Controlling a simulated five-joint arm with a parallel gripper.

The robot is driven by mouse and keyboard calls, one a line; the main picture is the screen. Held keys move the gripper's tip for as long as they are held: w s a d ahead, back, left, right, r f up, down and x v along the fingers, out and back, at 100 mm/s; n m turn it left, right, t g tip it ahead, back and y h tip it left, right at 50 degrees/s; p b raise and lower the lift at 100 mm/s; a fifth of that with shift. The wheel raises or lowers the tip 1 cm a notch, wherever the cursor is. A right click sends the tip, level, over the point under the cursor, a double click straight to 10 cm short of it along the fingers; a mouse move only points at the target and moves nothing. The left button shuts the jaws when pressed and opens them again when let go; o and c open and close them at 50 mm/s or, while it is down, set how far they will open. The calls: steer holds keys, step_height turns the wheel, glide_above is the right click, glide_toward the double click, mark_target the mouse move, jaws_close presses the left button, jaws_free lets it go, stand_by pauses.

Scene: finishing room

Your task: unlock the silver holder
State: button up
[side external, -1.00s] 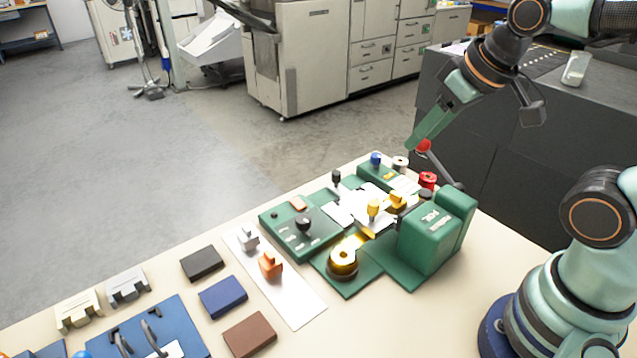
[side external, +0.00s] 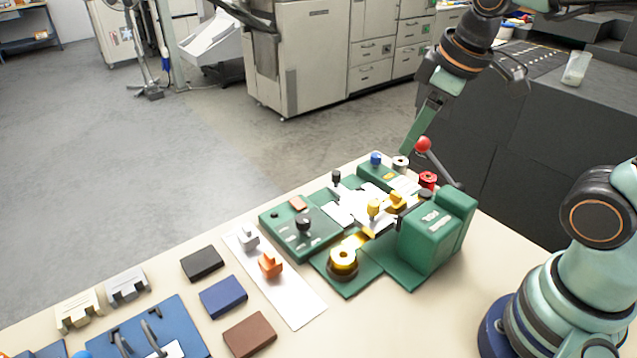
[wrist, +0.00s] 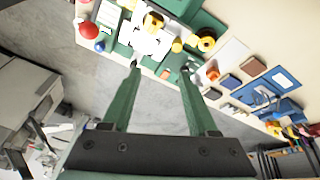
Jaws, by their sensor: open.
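My gripper (wrist: 160,70) is open and empty, its two green fingers pointing down over the far edge of the bench. In the side view its fingers (side external: 417,127) are just left of the red-ball lever (side external: 423,145); in the wrist view the red ball (wrist: 90,30) is outside the fingers. A small silver-grey block (side external: 248,238), possibly the silver holder, sits on a white strip beside an orange block (side external: 270,265). The green machine (side external: 430,240) carries a bright silver-white plate (side external: 340,215), yellow knobs (side external: 373,208) and a gold roll (side external: 343,262). I cannot tell any lock's state.
Black (side external: 202,263), blue (side external: 223,297) and brown (side external: 250,334) blocks lie left of the machine. A blue board (side external: 150,330) with handles is at the front left. A blue knob (side external: 376,159) and red spool (side external: 428,180) stand near the far edge. Open floor lies beyond.

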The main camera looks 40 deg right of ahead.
mark_target(374, 202)
steer(key=w+a+f+n+g, duration=0.2)
steer(key=w+a+n+g, duration=0.15)
steer(key=n, duration=0.75)
steer(key=shift+g, duration=0.25)
step_height(374, 202, down, 12)
steer(key=shift+w, duration=0.1)
jaws_close()
